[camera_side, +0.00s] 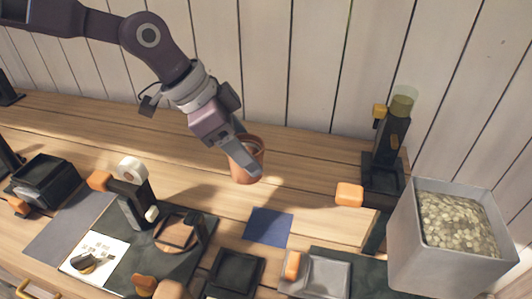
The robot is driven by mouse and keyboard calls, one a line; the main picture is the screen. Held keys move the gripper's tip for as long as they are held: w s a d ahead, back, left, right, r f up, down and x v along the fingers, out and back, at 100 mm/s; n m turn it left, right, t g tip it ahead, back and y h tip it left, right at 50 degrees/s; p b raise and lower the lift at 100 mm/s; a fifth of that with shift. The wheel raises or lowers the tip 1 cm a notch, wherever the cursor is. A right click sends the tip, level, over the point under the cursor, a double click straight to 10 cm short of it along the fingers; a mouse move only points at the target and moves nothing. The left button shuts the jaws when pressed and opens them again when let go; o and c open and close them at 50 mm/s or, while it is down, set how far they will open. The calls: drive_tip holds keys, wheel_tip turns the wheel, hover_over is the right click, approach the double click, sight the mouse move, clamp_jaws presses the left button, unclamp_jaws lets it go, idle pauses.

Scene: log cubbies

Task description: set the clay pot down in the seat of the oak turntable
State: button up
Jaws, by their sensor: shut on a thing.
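The clay pot (255,172) is terracotta brown and hangs in my gripper (243,165), above the wooden table. My gripper is shut on the pot, with a grey finger across its near side hiding part of it. The pot looks slightly tilted. A round brown disc (172,236), which looks like the oak turntable, lies lower left of the pot on a dark mat. A dark upright part covers its right side, and I cannot make out its seat clearly. The pot is apart from the disc.
A dark stand with a white roll (132,168) rises left of the disc. A blue square (268,226) lies flat below the pot. Black trays (235,272) stand in front. A grey bin of pellets (413,258) and a tall black device (388,140) are at right.

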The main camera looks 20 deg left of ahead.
drive_tip(key=s+a+m+g, duration=0.2)
drive_tip(key=s+a+m, duration=0.15)
drive_tip(key=a, duration=0.35)
drive_tip(key=s+a+m+g, duration=0.1)
drive_tip(key=s+a+m, duration=0.1)
drive_tip(key=s+a, duration=0.35)
drive_tip(key=shift+h, duration=0.4)
drive_tip(key=shift+w+a+f, duration=0.25)
drive_tip(key=shift+a+f, duration=0.05)
drive_tip(key=shift+f, duration=0.4)
drive_tip(key=shift+w+a+f, duration=0.2)
drive_tip(key=shift+a+f, duration=0.1)
drive_tip(key=shift+f, duration=0.4)
drive_tip(key=shift+w+a+f, duration=0.25)
drive_tip(key=shift+a+f, duration=0.05)
drive_tip(key=shift+f, duration=0.4)
drive_tip(key=shift+f, duration=0.1)
drive_tip(key=shift+f, duration=4)
drive_tip(key=shift+f, duration=0.75)
drive_tip(key=o, duration=1.6)
